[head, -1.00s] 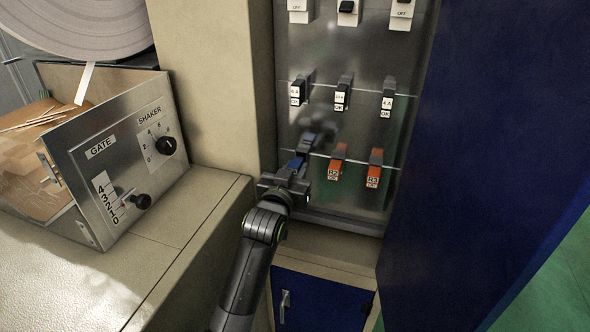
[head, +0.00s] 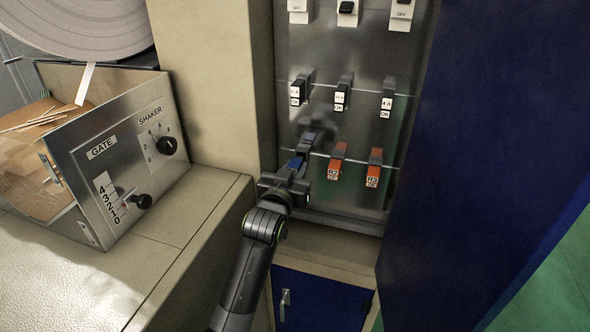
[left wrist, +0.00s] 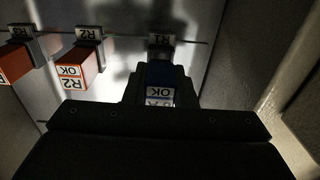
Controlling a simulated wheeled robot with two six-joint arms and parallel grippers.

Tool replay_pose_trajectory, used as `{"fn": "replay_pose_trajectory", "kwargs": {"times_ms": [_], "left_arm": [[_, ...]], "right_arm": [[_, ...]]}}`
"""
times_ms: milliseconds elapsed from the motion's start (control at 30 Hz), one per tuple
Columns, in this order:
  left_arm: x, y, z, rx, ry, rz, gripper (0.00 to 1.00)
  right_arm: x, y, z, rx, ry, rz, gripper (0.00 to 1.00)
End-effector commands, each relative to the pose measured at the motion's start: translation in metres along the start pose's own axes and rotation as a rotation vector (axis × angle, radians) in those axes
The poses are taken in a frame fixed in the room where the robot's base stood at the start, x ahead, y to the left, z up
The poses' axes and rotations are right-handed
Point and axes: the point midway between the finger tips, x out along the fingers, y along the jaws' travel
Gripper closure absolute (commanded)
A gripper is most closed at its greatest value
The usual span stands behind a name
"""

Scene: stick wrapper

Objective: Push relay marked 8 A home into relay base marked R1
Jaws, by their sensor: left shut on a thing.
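A blue relay (head: 296,164) is between the fingers of my left gripper (head: 291,176) at the lower left of the metal panel. In the left wrist view the blue relay (left wrist: 160,74) shows between the dark fingers, and its label (left wrist: 159,98) appears upside down with "OK" readable and the rating partly covered. My left gripper (left wrist: 160,90) is shut on it. The relay base (left wrist: 161,51) lies straight behind the relay under an upside-down tag that seems to read R1. I cannot tell how deep the relay sits in it. My right gripper is not in view.
Orange relays marked R2 (head: 336,162) and R3 (head: 375,168) stand close by to the right. A row of black relays (head: 343,93) and switches (head: 347,8) sits above. A beige post (head: 222,90) borders the panel at left, a blue door (head: 470,150) at right.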

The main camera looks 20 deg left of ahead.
Motion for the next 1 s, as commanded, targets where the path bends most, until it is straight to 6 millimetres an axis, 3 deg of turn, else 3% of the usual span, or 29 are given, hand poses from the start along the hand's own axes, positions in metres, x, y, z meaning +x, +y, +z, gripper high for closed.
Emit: {"fn": "replay_pose_trajectory", "kwargs": {"times_ms": [1000], "left_arm": [[0.0079,0.0001,-0.0003,0.002,0.001,0.0,0.98]], "right_arm": [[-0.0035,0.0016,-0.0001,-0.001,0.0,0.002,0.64]]}}
